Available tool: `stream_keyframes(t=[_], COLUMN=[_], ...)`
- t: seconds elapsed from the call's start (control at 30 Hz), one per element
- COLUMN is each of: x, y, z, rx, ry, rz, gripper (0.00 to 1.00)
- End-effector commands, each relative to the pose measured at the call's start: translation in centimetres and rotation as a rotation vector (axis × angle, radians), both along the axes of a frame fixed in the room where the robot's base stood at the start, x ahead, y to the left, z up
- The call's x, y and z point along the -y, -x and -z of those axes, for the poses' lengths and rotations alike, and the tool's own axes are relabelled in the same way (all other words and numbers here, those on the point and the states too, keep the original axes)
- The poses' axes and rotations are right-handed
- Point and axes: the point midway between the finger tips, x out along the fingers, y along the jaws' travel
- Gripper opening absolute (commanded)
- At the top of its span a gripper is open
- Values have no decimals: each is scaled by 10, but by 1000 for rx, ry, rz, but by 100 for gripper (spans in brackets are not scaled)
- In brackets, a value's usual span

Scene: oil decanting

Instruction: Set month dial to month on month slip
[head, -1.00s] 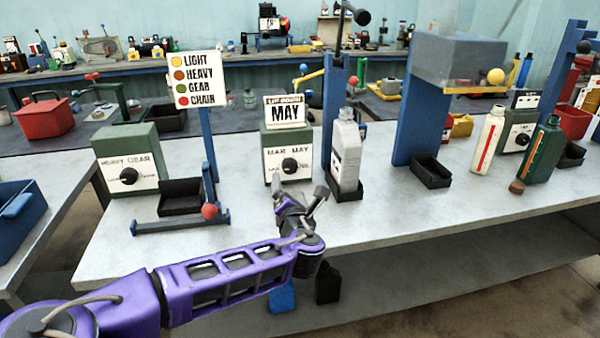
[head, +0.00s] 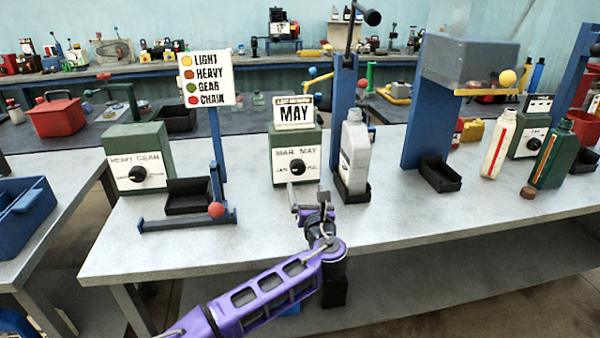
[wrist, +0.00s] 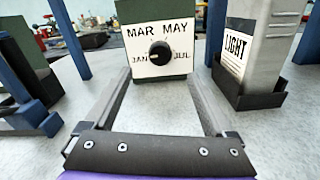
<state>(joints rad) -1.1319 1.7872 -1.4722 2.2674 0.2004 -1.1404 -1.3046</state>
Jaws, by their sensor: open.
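The month dial (head: 297,168) is a black round knob on the white front plate of a green box (head: 297,141). In the wrist view the dial (wrist: 160,52) sits among the labels JAN, MAR, MAY and JUL; I cannot tell surely which one it points to. The month slip (head: 294,113) stands on top of the box and reads MAY. My gripper (head: 308,190) is open and empty, in front of and below the dial. In the wrist view its two fingers (wrist: 158,80) point at the box, with the dial between and beyond them, apart from it.
A grey bottle (head: 355,155) labelled LIGHT stands in a black tray (head: 352,194) right of the box, near my right finger. A blue stand with a black tray (head: 188,194) is to the left. The table front (head: 255,225) is clear.

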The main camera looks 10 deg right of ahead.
Motion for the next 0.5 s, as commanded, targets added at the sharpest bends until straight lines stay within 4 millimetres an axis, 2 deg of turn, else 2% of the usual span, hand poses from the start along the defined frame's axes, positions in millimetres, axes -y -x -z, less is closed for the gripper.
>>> stream_keyframes(t=[0.1, 0.3, 0.5], x=[0, 0, 0], y=[-28, -69, -95], z=[1, 0, 0], rx=[-1, 0, -1], ry=[-1, -2, -1], rz=[-1, -1, 0], gripper=[89, 89, 89])
